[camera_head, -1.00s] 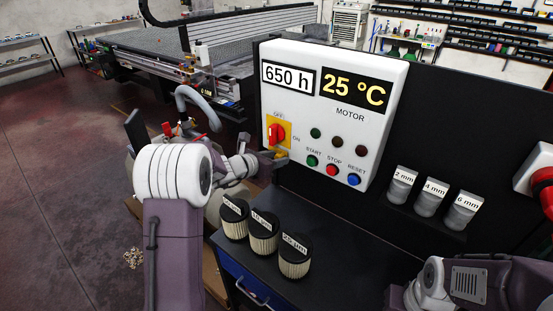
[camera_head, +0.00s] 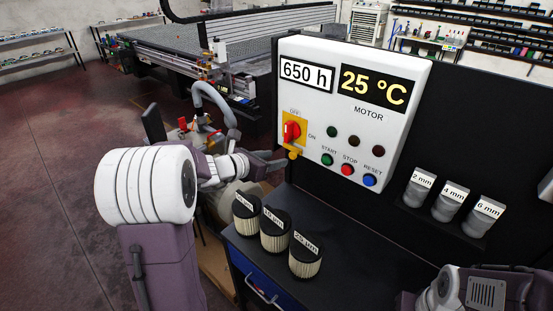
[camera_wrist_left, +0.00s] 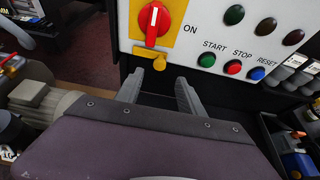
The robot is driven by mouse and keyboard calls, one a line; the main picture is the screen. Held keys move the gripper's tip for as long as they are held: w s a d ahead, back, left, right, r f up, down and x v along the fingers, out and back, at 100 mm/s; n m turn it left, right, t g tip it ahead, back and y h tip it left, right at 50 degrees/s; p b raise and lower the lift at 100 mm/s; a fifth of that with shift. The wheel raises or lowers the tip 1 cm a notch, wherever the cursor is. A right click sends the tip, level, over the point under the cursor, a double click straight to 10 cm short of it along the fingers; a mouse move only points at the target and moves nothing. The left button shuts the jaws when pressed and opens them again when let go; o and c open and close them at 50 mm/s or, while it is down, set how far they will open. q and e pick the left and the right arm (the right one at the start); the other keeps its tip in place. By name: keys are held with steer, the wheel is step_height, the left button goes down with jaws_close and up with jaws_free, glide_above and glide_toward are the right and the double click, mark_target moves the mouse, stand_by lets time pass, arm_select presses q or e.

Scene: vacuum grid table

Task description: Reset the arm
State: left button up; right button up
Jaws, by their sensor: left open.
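My left gripper (camera_head: 282,162) is open and empty, in front of the control panel's lower left corner, just below the red rotary switch (camera_head: 291,132). In the left wrist view my left gripper's (camera_wrist_left: 160,88) two fingers are spread apart with nothing between them. The red switch (camera_wrist_left: 152,22) on its yellow plate stands above them with its handle upright. A yellow tab (camera_wrist_left: 160,62) hangs below the plate, close above the fingers; I cannot tell if they touch. My right arm shows at the bottom right of the head view, its gripper out of sight.
The white control panel (camera_head: 350,110) has START, STOP and RESET buttons. Three filters (camera_head: 275,233) stand on the dark cabinet top (camera_head: 345,262). Several labelled cups (camera_head: 450,208) hang at the right. A pump-like machine with a grey hose (camera_head: 215,103) lies behind my left arm.

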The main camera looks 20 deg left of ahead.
arm_select(q)
steer(key=s+d+m+g+h, duration=0.2)
steer(key=d+m+h, duration=0.1)
steer(key=d, duration=0.7)
steer(key=s+d+f+m+g, duration=0.6)
steer(key=s+d+f+m, duration=0.25)
steer(key=s, duration=0.25)
steer(key=s+a+f+m+g+y, duration=0.35)
steer(key=s+f+m, duration=0.25)
steer(key=s+m, duration=0.4)
steer(key=s+a+f+m+y, duration=0.2)
steer(key=a+m+y, duration=0.2)
steer(key=a+m, duration=0.4)
steer(key=shift+s+f+m, duration=0.15)
steer(key=shift+f+m, duration=0.15)
steer(key=shift+m, duration=0.85)
